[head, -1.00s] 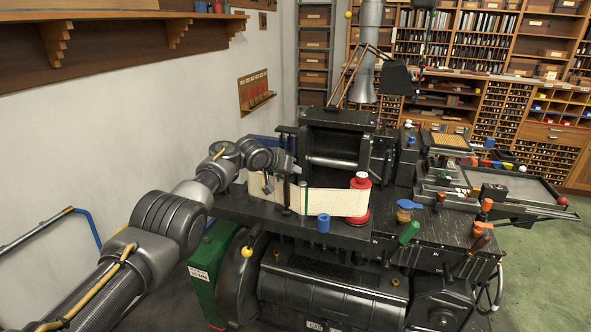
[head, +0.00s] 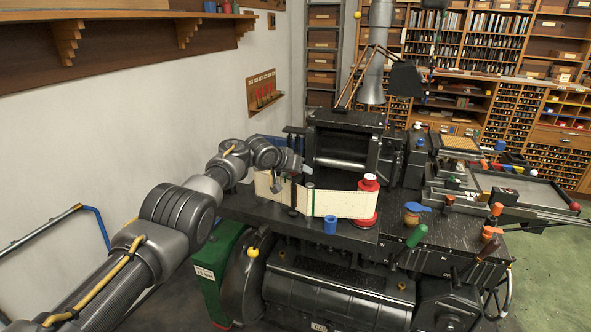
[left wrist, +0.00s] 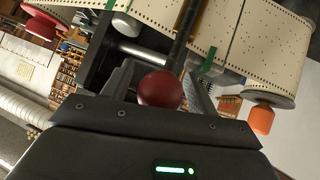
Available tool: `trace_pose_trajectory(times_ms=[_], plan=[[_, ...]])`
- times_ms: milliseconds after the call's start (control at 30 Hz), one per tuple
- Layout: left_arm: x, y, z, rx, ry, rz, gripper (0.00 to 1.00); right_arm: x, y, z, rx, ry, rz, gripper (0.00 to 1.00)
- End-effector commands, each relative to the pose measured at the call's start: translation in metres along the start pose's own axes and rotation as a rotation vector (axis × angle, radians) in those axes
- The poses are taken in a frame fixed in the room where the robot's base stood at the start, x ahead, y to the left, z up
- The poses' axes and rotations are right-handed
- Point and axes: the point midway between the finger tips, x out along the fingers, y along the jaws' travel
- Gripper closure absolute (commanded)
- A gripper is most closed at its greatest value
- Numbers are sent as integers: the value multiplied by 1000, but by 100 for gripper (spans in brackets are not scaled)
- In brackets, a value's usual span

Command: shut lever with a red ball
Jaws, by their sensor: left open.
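In the left wrist view a dark red ball (left wrist: 160,91) sits on the end of a black lever (left wrist: 183,38). My left gripper (left wrist: 159,76) is open, with one finger on each side of the ball. I cannot tell whether either finger touches it. In the head view my left gripper (head: 276,181) is beside the punched paper band at the left end of the black machine (head: 345,235). The ball between its fingers is not clear there. My right gripper is not in view.
A blue cylinder (head: 330,225), a green-handled lever (head: 416,236) and an orange knob (head: 496,209) stand along the machine. The wall is at the left.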

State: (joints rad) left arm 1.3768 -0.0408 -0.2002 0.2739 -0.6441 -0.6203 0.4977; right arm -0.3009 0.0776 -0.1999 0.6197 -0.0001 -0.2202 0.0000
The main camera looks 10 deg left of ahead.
Motion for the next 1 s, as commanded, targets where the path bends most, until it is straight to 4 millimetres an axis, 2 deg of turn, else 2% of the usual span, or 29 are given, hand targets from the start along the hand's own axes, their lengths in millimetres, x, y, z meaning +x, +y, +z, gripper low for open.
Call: trace_pose_trajectory(times_ms=[267,467,800,1000], plan=[[-12,-4,-6,-1,10,-4,41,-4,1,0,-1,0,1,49],[-29,0,0,6,0,-1,41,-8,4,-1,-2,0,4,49],[-81,-1,1,2,3,-1,41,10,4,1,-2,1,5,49],[-101,0,0,1,-1,0,41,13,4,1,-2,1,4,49]])
